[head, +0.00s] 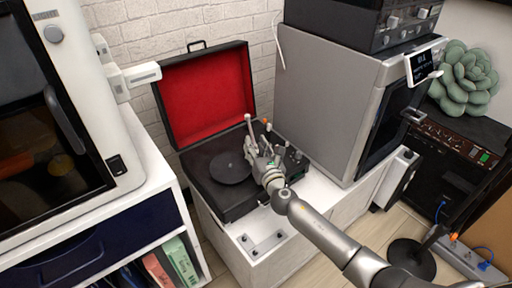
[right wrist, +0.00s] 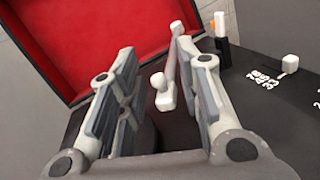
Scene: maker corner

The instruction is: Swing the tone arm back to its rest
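The record player is a black case (head: 222,205) with a red-lined lid (head: 205,97) standing open, and a dark disc (head: 229,170) lies on its deck. The pale tone arm (head: 248,128) shows just beyond my right gripper (head: 257,150) in the head view; its lower part is hidden by the gripper. In the right wrist view the tone arm (right wrist: 171,65) stands between and beyond the two spread fingers of the right gripper (right wrist: 156,55). The fingers are open, with gaps visible around the tone arm; I cannot tell any contact. My left gripper is out of view.
A large grey machine (head: 325,95) stands close on the right. A white cabinet machine (head: 120,120) is at left.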

